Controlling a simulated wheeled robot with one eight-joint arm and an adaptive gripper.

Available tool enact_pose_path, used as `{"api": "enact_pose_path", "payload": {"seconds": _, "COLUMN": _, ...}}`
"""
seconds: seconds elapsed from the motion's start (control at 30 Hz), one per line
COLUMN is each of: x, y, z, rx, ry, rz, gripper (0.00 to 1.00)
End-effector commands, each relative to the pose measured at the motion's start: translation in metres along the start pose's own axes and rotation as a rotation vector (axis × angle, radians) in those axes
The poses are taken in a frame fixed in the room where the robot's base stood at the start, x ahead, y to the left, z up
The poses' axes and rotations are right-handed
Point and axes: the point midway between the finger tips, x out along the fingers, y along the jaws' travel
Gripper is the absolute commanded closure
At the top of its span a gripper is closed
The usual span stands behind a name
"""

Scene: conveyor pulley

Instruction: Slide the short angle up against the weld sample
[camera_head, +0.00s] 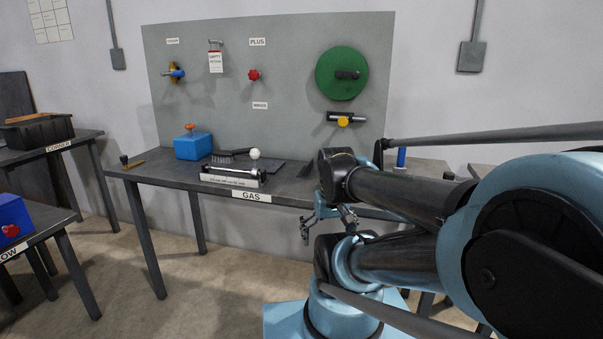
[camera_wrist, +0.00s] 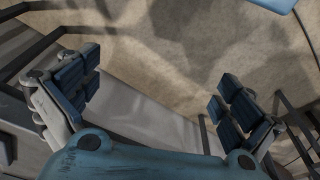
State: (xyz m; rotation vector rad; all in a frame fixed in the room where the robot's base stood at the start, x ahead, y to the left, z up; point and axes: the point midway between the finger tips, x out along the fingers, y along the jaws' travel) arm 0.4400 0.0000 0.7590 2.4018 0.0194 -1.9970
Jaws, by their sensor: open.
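My gripper (camera_head: 328,222) hangs open in front of the front edge of the GAS table (camera_head: 170,179), below its top. In the wrist view my gripper (camera_wrist: 158,95) has its two blue-padded fingers wide apart, with nothing between them but floor and wall behind. A dark flat plate (camera_head: 285,172) lies on the table right of centre. A small dark piece (camera_head: 306,170) stands near it, close to my arm. I cannot tell for sure which of these is the short angle or the weld sample; my arm hides the table's right part.
On the table are a blue box (camera_head: 193,147) with an orange knob, a brush (camera_head: 222,158), a white ball (camera_head: 254,154) and a labelled holder with a dark bar (camera_head: 230,177). A grey panel (camera_head: 210,100) with valves stands behind. A blue cylinder (camera_head: 401,158) stands at right.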

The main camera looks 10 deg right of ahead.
Motion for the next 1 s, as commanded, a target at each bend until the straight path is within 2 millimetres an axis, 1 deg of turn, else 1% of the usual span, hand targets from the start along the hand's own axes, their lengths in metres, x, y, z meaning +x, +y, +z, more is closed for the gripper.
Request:
{"api": "enact_pose_path", "payload": {"seconds": 0.47, "x": 0.0, "y": 0.0, "z": 0.0, "rx": 0.0, "ry": 0.0, "rz": 0.0, "gripper": 0.0}}
{"api": "enact_pose_path", "payload": {"seconds": 0.5, "x": 0.0, "y": 0.0, "z": 0.0, "rx": 0.0, "ry": 0.0, "rz": 0.0, "gripper": 0.05}}
{"api": "enact_pose_path", "payload": {"seconds": 0.57, "x": -0.004, "y": 0.0, "z": 0.003, "rx": 0.004, "ry": 0.006, "rz": 0.0, "gripper": 0.18}}
{"api": "enact_pose_path", "payload": {"seconds": 0.6, "x": -0.008, "y": 0.0, "z": 0.005, "rx": 0.012, "ry": 0.01, "rz": 0.0, "gripper": 0.27}}
{"api": "enact_pose_path", "payload": {"seconds": 0.67, "x": -0.012, "y": 0.0, "z": 0.002, "rx": 0.037, "ry": 0.009, "rz": 0.0, "gripper": 0.41}}
{"api": "enact_pose_path", "payload": {"seconds": 0.7, "x": -0.017, "y": 0.001, "z": -0.004, "rx": 0.064, "ry": 0.006, "rz": 0.0, "gripper": 0.5}}
{"api": "enact_pose_path", "payload": {"seconds": 0.77, "x": -0.025, "y": 0.001, "z": -0.014, "rx": 0.118, "ry": 0.0, "rz": 0.001, "gripper": 0.63}}
{"api": "enact_pose_path", "payload": {"seconds": 0.8, "x": -0.031, "y": 0.002, "z": -0.022, "rx": 0.162, "ry": -0.004, "rz": 0.001, "gripper": 0.73}}
{"api": "enact_pose_path", "payload": {"seconds": 0.87, "x": -0.041, "y": 0.003, "z": -0.035, "rx": 0.238, "ry": -0.012, "rz": 0.003, "gripper": 0.86}}
{"api": "enact_pose_path", "payload": {"seconds": 0.9, "x": -0.048, "y": 0.004, "z": -0.044, "rx": 0.29, "ry": -0.017, "rz": 0.004, "gripper": 0.95}}
{"api": "enact_pose_path", "payload": {"seconds": 0.93, "x": -0.053, "y": 0.004, "z": -0.051, "rx": 0.329, "ry": -0.021, "rz": 0.005, "gripper": 1.0}}
{"api": "enact_pose_path", "payload": {"seconds": 1.0, "x": -0.063, "y": 0.006, "z": -0.068, "rx": 0.421, "ry": -0.029, "rz": 0.008, "gripper": 1.0}}
